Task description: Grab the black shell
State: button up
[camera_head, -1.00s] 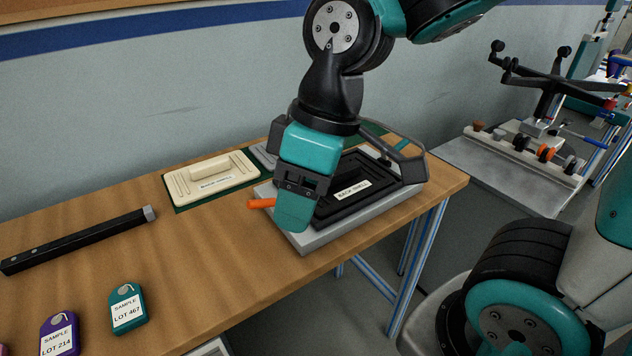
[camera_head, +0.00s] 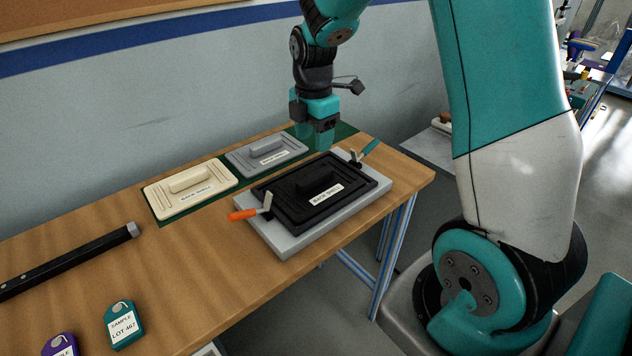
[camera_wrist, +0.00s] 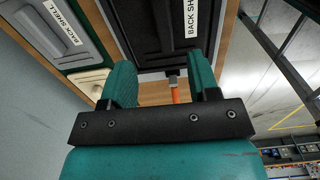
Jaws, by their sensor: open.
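The black shell (camera_head: 296,196), labelled BACK SHELL with a raised block handle, lies in a light grey fixture (camera_head: 291,242) near the table's right end. The fixture has an orange-handled clamp (camera_head: 250,212) at its left and a teal-handled clamp (camera_head: 366,152) at its far right. My gripper (camera_head: 322,143) is above and behind the shell's far edge, apart from it. In the wrist view my gripper (camera_wrist: 161,85) is open and empty, with the black shell (camera_wrist: 150,35) beyond the fingers, partly cut off.
A cream shell (camera_head: 190,189) and a grey shell (camera_head: 266,152) lie on a green mat (camera_head: 166,219) left of the fixture. The wall stands close behind.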

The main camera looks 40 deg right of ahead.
send_over(315, 174)
jog(key=f, duration=0.5)
jog(key=shift+w+p, duration=0.2)
jog(key=shift+p, duration=0.1)
jog(key=shift+s+f+p, duration=0.2)
jog(key=shift+f+p, duration=0.55)
jog(key=shift+f, duration=1.95)
grip_shut()
jog(key=shift+r, duration=0.1)
